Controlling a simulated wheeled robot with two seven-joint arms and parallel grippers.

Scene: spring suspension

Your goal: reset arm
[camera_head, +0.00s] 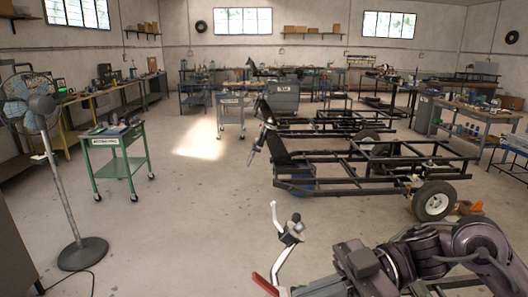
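My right arm (440,258) is dark grey and purple. It reaches in from the lower right corner, bends, and points left along the bottom edge. Just left of its end is a bent silver piece (275,215) with a dark joint (291,231) and a red part (266,284). I cannot tell whether this is my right gripper or a separate thing, and no clear pair of fingertips shows. My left arm and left gripper are not in view.
A black vehicle frame (350,185) with a wheel (434,201) stands ahead on the right. A green cart (115,163) and a standing fan (63,190) are on the left. Workbenches line the back. The floor (185,225) between the fan and frame is clear.

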